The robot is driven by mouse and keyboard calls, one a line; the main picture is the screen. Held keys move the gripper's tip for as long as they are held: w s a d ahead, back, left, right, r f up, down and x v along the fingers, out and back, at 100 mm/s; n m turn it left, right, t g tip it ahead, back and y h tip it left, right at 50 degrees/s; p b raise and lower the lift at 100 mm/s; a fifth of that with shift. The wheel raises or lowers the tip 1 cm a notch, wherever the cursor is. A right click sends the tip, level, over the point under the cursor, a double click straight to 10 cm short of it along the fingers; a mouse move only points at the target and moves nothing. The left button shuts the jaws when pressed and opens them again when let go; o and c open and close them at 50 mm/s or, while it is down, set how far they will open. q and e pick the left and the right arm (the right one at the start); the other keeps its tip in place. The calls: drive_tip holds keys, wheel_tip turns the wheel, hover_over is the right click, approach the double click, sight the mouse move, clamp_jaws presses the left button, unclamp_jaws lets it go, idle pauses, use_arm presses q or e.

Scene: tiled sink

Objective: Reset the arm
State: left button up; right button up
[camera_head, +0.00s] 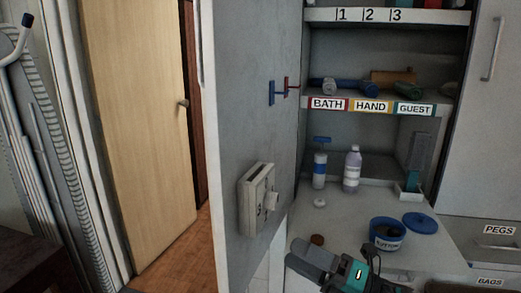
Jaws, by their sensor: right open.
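My right gripper (298,257) is at the bottom centre of the head view, its fingers pointing left. It is open, and I see nothing held in it. It is in front of the lower counter (338,212), close to a small brown round object (317,240). A blue tub with a label (386,232) stands just beyond and to the right of it. My left gripper is not in this view.
A blue lid (420,222), a spray bottle (319,170) and a clear bottle (352,169) stand on the counter. Above is a shelf labelled BATH, HAND, GUEST (371,105). A grey panel (245,130) with a white box (256,199) stands left. Wooden floor (185,255) is open beyond it.

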drive_tip(key=s+d+f+m+h, duration=0.3)
drive_tip(key=s+f+m+h, duration=0.2)
drive_tip(key=f+m, duration=0.3)
drive_tip(key=s+d+f+m+t+h+p, duration=0.1)
drive_tip(key=s+d+f+m+h, duration=0.2)
drive_tip(key=m, duration=1.1)
drive_tip(key=s+d+f+m+h+p, duration=0.1)
drive_tip(key=s+d+f+m+h, duration=0.3)
drive_tip(key=s+f+m+h, duration=0.5)
wheel_tip(320, 180, down, 4)
drive_tip(key=shift+s+r+m+t, duration=0.1)
drive_tip(key=shift+s+m+t, duration=0.3)
drive_tip(key=shift+m, duration=0.6)
